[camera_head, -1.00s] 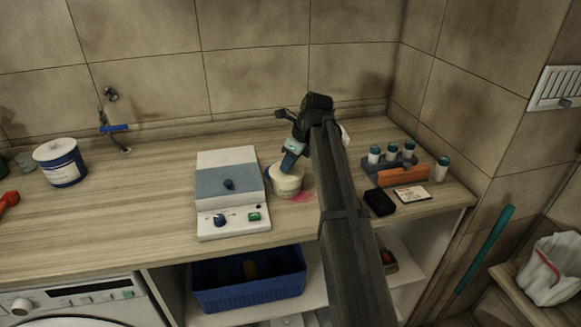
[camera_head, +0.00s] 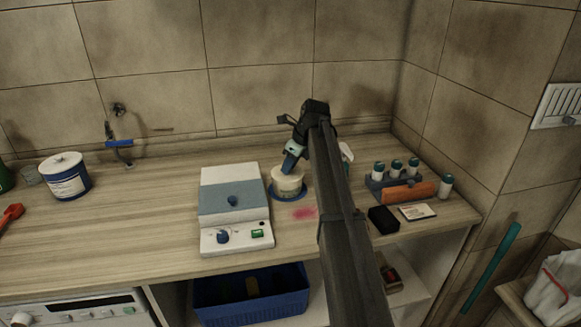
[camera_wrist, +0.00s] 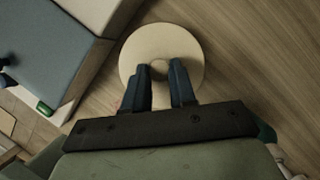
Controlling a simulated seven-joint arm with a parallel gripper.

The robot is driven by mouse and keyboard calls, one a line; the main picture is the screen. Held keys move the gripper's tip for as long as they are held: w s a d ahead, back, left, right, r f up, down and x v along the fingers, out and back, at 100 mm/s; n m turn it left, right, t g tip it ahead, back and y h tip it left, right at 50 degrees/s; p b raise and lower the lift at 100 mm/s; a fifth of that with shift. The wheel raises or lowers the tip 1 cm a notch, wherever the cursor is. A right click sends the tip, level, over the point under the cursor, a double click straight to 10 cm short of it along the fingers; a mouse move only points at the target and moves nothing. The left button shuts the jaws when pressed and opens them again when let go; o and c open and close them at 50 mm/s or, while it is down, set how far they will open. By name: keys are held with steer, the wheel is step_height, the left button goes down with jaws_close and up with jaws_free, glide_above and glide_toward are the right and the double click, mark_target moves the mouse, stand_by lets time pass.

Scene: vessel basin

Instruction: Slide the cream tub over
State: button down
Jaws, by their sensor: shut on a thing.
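The cream tub (camera_head: 288,184) stands upright on the counter, just right of the white and blue-grey device. A blue round patch or disc (camera_head: 290,200) shows around its base. My gripper (camera_head: 288,166) comes down on the tub's top from behind and right, and its fingers are shut on it. In the wrist view the tub's round cream top (camera_wrist: 160,38) lies under my gripper (camera_wrist: 160,78), with the two dark fingers on either side of a small part at its middle. The tub's lower side is hidden there.
A pink stain (camera_head: 305,213) lies in front of the tub. The device (camera_head: 235,235) stands close on its left. To the right are a rack of vials (camera_head: 392,180), a black block (camera_head: 383,219) and a card (camera_head: 417,212). The tiled wall is behind.

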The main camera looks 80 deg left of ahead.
steer(key=c, duration=0.8)
jaws_free()
steer(key=shift+c, duration=0.2)
steer(key=shift+r, duration=0.1)
steer(key=v, duration=1.3)
steer(key=shift+r, duration=0.3)
steer(key=shift+w+d, duration=0.1)
